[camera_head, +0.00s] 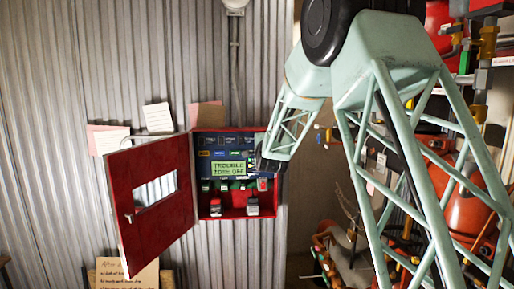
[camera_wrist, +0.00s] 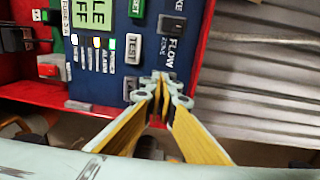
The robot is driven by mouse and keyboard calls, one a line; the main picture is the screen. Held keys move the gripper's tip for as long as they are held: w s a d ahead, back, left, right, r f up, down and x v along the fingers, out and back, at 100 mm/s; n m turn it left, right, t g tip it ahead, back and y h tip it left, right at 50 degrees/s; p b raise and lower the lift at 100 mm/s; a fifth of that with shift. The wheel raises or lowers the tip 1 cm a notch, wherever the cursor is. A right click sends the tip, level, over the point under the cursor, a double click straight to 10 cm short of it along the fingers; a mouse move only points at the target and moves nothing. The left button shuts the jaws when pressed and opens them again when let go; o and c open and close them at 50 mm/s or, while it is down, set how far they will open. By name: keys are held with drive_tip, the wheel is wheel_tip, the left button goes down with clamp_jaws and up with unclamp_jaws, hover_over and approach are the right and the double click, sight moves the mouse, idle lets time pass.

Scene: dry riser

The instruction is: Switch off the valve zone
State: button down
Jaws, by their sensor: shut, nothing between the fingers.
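A red alarm cabinet (camera_head: 232,207) on the corrugated wall has its door (camera_head: 150,190) open to the left. Its blue panel (camera_head: 205,141) carries a lit green display (camera_head: 228,168) whose first line reads TROUBLE. In the wrist view the blue panel (camera_wrist: 122,60) shows a dark FLOW ZONE switch (camera_wrist: 171,25) and a white TEST button (camera_wrist: 133,48). My gripper (camera_wrist: 165,84) is shut and empty, its tips at the panel's lower right, just below the FLOW label. The tips cover part of the panel there; I cannot tell whether they touch it. I cannot read a valve zone label.
The red cabinet rim (camera_wrist: 192,60) stands close to the right of my fingers in the wrist view. Red pipework and valves (camera_head: 465,205) fill the right side behind my arm. Paper notes (camera_head: 158,117) hang above the door.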

drive_tip(key=shift+f+b, duration=0.1)
drive_tip(key=shift+b, duration=0.6)
drive_tip(key=shift+s+f, duration=0.1)
drive_tip(key=shift+s, duration=0.05)
drive_tip(key=s+r+b, duration=0.1)
drive_tip(key=s+b, duration=0.1)
drive_tip(key=s, duration=1.1)
drive_tip(key=shift+s+d, duration=0.2)
drive_tip(key=shift+s, duration=0.15)
drive_tip(key=shift+s, duration=0.15)
drive_tip(key=s+d+f+n+g, duration=0.4)
drive_tip(key=s+n, duration=0.2)
drive_tip(key=s, duration=1.6)
drive_tip(key=s+d+f+n+g, duration=0.4)
drive_tip(key=s+d+n, duration=0.1)
drive_tip(key=s, duration=1.8)
drive_tip(key=s+d+f+n+g, duration=0.4)
drive_tip(key=s+n+g, duration=0.1)
drive_tip(key=s, duration=1.8)
drive_tip(key=shift+s+d+f+n+h, duration=0.15)
drive_tip(key=shift+s+f+n+h, duration=0.15)
drive_tip(key=shift+n, duration=0.6)
